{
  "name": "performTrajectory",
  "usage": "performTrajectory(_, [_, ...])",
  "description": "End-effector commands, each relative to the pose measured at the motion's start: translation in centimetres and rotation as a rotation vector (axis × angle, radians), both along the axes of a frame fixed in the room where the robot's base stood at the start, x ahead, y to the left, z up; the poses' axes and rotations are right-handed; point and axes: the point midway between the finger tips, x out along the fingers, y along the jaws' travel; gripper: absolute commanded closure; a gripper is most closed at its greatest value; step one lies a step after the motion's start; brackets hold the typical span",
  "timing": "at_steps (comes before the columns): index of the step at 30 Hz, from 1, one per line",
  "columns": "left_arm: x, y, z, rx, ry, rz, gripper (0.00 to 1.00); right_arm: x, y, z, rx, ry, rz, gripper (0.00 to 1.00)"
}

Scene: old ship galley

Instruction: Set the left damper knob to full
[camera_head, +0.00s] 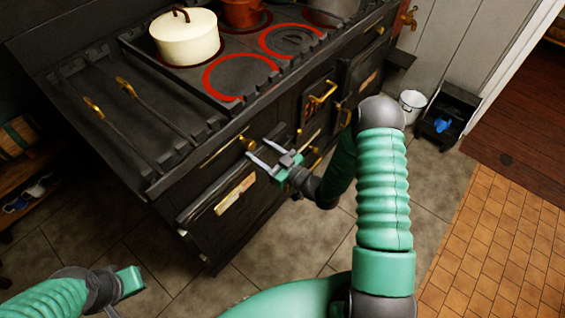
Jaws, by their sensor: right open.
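The black stove (170,170) runs diagonally across the view. A brass knob (247,143) sits on its front edge, left of centre; I take it as the left damper knob. Another brass knob (380,31) is on the front further right. My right gripper (257,149) is open, its two grey fingers pointing at the left knob. The fingertips are close to the knob; I cannot tell whether they touch it. The knob's setting is too small to read. My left gripper (122,290) is at the bottom left, away from the stove, partly cut off.
A cream pot (187,40) and a copper pot (243,13) stand on the stove top near red-ringed burners. Brass-handled doors (322,95) line the front. A white bucket (411,104) and black bin (447,118) stand at right. Tiled floor in front is clear.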

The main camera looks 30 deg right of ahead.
Motion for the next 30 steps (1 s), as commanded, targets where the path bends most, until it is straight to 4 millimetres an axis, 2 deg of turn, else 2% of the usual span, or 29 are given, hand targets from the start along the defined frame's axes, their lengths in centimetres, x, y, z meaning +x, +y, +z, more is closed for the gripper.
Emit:
performTrajectory(6, [0.0,0.0,0.5,0.000,0.000,0.000,1.00,-6.1,-2.5,-0.1,0.002,0.005,-0.006,0.46])
performTrajectory(12, [0.0,0.0,0.7,0.000,0.000,0.000,1.00,-10.3,-4.1,-0.1,0.002,0.003,-0.006,0.46])
performTrajectory(18, [0.0,0.0,0.7,0.000,0.000,0.000,1.00,-11.7,-4.5,-0.1,0.003,0.001,-0.003,0.46])
performTrajectory(30, [0.0,0.0,0.7,0.000,0.000,0.000,1.00,-11.7,-4.5,-0.2,0.000,0.003,-0.002,0.46])
